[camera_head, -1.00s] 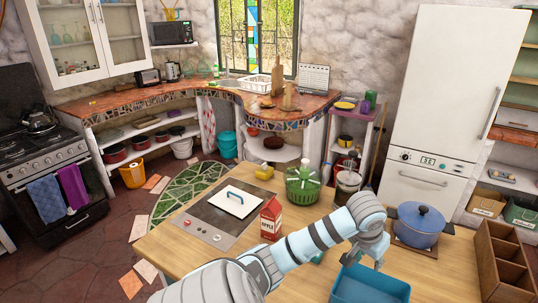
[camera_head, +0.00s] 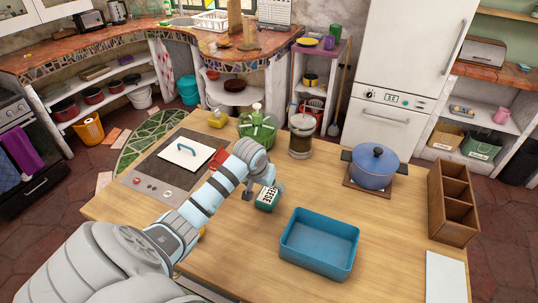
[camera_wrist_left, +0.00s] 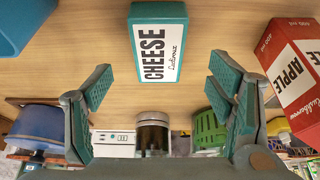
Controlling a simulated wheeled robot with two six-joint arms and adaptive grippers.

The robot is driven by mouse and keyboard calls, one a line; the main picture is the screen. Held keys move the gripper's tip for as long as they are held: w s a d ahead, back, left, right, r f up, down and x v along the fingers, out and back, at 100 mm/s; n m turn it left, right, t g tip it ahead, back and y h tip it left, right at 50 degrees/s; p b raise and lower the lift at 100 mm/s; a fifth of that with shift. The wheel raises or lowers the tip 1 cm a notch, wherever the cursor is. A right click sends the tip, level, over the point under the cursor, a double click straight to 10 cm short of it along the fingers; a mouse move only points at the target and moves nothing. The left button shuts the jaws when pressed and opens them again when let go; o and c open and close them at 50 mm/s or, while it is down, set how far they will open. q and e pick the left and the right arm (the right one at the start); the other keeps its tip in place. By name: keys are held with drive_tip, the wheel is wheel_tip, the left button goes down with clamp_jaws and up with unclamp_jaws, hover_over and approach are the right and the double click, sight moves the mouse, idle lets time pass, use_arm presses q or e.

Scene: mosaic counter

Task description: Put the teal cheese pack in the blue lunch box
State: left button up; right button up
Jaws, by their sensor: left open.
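The teal cheese pack (camera_head: 265,202), with a white label reading CHEESE, lies on the wooden table in the head view. It also shows at the top middle of the left wrist view (camera_wrist_left: 158,43). My left gripper (camera_head: 263,190) is open and empty, close by the pack. In the wrist view the pack lies beyond the fingertips, roughly centred between them. The blue lunch box (camera_head: 318,268) stands open and empty to the right of the pack, and its corner shows at the top left of the wrist view (camera_wrist_left: 22,22). My right gripper is not in view.
A red apple carton (camera_wrist_left: 297,68) stands near the pack, mostly hidden by my arm in the head view. Behind are a green basket (camera_head: 257,132), a jar (camera_head: 301,140) and a blue pot (camera_head: 375,168). A wooden divider box (camera_head: 452,205) stands at the right.

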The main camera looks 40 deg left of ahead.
sight(269, 193)
use_arm(q)
drive_tip(key=x, duration=0.5)
drive_tip(key=shift+w+d+f, duration=0.1)
drive_tip(key=shift+w+f, duration=0.1)
drive_tip(key=shift+f, duration=0.15)
drive_tip(key=shift+s, duration=0.15)
drive_tip(key=shift+f, duration=0.2)
drive_tip(key=shift+c, duration=0.2)
drive_tip(key=c, duration=1.5)
